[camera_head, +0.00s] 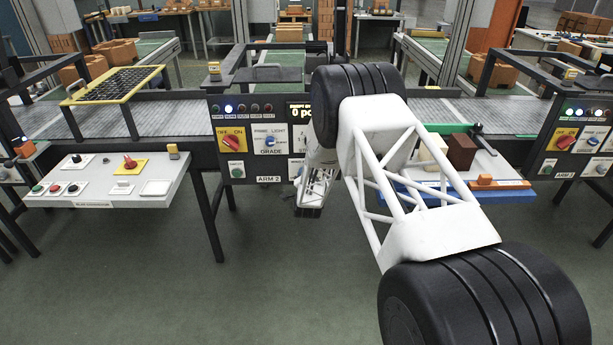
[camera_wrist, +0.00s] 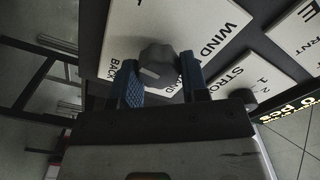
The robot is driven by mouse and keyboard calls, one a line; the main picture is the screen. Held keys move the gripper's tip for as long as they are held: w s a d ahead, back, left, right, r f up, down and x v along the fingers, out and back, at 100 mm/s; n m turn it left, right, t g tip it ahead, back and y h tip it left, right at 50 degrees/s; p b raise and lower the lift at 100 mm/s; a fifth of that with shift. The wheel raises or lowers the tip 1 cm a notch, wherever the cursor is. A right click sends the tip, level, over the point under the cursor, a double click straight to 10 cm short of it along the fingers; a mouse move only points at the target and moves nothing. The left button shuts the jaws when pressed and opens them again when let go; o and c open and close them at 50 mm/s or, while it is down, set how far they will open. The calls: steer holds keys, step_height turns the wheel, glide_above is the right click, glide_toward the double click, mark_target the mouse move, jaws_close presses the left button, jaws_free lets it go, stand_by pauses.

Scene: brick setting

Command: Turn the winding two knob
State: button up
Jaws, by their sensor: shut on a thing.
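The winding knob (camera_wrist: 158,64) is a dark, faceted knob on a white plate (camera_wrist: 215,14) lettered "WIND" and "BACK" in the wrist view. My gripper (camera_wrist: 160,82) has one blue finger on each side of the knob and is shut on it. Part of the plate's lettering is hidden behind the knob and fingers. In the head view my arm covers the knob and fingertips, in front of the dark control panel (camera_head: 237,163) marked "ARM 2". The direction the knob points is not clear.
A red switch (camera_head: 231,142) and a blue "GRADE" dial (camera_head: 270,141) sit left of my arm. A "STROKE" plate (camera_wrist: 250,82) lies beside the gripper. A button shelf (camera_head: 105,180) juts out at left, a tray with blocks (camera_head: 470,185) at right. The floor in front is clear.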

stand_by(0.3)
steer(key=o, duration=0.9)
steer(key=shift+o, duration=0.2)
steer(key=shift+s, duration=0.15)
steer(key=s, duration=0.7)
steer(key=shift+s, duration=0.2)
steer(key=shift+r, duration=0.15)
stand_by(0.6)
